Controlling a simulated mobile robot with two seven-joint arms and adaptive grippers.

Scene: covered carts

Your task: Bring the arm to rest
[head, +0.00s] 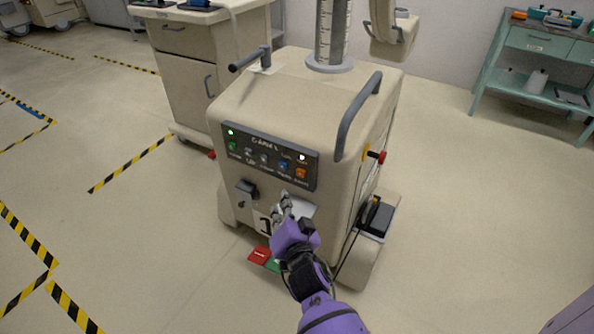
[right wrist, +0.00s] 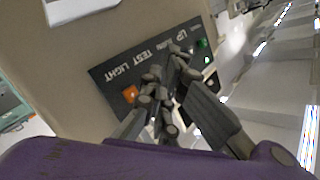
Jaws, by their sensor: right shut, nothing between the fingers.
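My right arm comes up from the bottom of the head view. Its purple and grey right gripper (head: 284,204) is in front of the beige cart's front face, just below the dark control panel (head: 270,156). The fingers are together with nothing held. In the right wrist view the closed fingers (right wrist: 172,72) overlap the panel (right wrist: 112,72), hiding some of its controls. An orange button (right wrist: 130,94) shows beside them. I cannot tell whether the fingertips touch the cart. My left gripper is not in view.
The beige cart (head: 300,95) has grey handles, a column on top and a black pedal (head: 376,217) at its right side. Red and green pads lie at its front base. A drawer cart (head: 185,70) stands behind left, a green table (head: 535,60) at far right. Floor right is clear.

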